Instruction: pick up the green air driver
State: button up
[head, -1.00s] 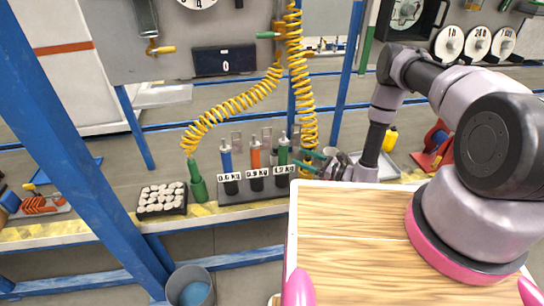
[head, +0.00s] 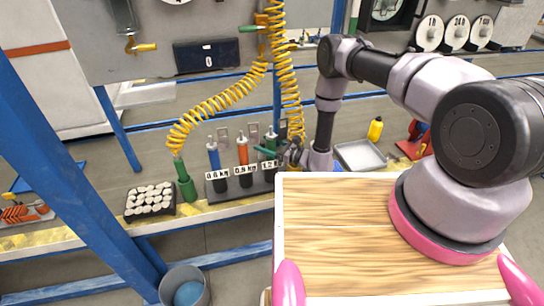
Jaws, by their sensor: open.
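A green driver (head: 271,138) stands upright at the right end of a dark rack (head: 238,193), in the slot labelled 1.2 kg. An orange driver (head: 242,152) and a blue driver (head: 214,158) stand to its left, labelled 0.9 kg and 0.6 kg. My gripper (head: 274,153) is open at the green driver, reaching in from the right, with a teal finger showing across it. The gripper is small and partly overlaps the driver, so I cannot tell if they touch. Another green tool (head: 185,181) stands at the lower end of the yellow coiled hose (head: 215,102).
A tray of white round parts (head: 150,200) lies on the left of the bench. A grey tray (head: 361,156) and a yellow bottle (head: 375,129) are at right. Yellow coils hang behind the rack. A blue post (head: 65,160) and bucket (head: 185,288) are nearer.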

jog(key=shift+a, duration=0.1)
grip_shut()
jog(key=shift+w, duration=0.1)
dwell(1.3)
